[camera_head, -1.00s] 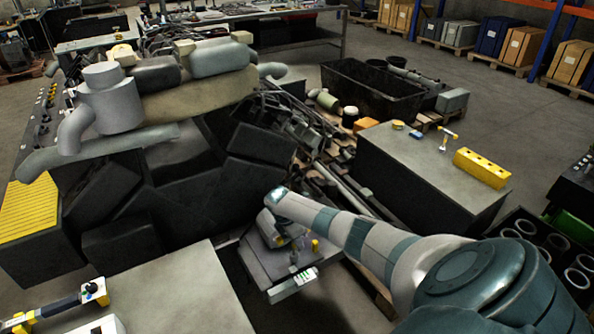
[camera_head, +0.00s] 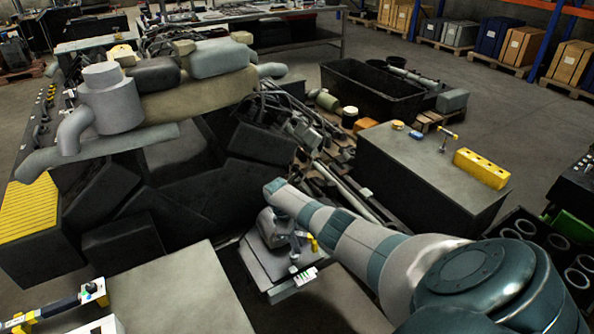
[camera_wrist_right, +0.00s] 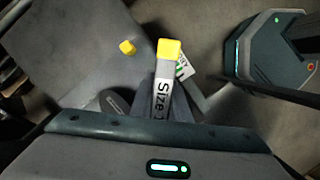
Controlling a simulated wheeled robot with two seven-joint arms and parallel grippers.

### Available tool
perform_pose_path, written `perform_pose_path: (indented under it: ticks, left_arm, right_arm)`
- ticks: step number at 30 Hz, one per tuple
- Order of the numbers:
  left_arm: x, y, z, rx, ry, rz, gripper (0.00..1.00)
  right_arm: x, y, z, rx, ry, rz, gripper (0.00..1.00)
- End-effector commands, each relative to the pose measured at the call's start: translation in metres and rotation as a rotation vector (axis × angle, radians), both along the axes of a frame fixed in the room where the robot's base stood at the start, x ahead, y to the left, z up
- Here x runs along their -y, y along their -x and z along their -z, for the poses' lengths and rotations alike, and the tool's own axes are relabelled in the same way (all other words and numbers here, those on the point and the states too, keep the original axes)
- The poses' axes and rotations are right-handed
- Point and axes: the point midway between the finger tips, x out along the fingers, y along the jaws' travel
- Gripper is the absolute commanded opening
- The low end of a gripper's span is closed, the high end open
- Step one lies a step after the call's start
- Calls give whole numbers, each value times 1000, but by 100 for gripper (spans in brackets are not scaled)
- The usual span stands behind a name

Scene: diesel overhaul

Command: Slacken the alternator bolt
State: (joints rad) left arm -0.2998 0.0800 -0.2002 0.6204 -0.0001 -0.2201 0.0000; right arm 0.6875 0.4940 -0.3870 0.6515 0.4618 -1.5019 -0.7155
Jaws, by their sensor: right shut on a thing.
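My right gripper (camera_head: 288,238) is above the small grey stand (camera_head: 264,268) beside the engine and is partly hidden by my wrist. In the right wrist view, my gripper (camera_wrist_right: 160,108) is shut on a grey tool (camera_wrist_right: 162,80) with a yellow end and the printed word "Size". The rest of the print is cut off. The large dark engine (camera_head: 170,185) fills the left middle. I cannot make out the alternator bolt. My left gripper is out of view.
A grey bench (camera_head: 180,295) is at the front left, with a yellow and black tool (camera_head: 50,308). A dark cabinet (camera_head: 420,165) with a yellow block (camera_head: 482,168) stands right of the stand. Loose metal parts (camera_head: 330,170) lie between engine and cabinet. A black bin (camera_head: 370,90) is behind.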

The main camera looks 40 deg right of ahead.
Motion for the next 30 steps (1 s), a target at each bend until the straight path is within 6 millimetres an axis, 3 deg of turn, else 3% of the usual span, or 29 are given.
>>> perform_pose_path:
  ticks: [13,24,30]
  left_arm:
    - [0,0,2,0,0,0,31]
    - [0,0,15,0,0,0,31]
    - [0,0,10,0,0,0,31]
  right_arm:
    - [0,0,1,1,0,36,0]
    - [0,0,16,1,0,35,0]
    - [0,0,13,1,0,-4,0]
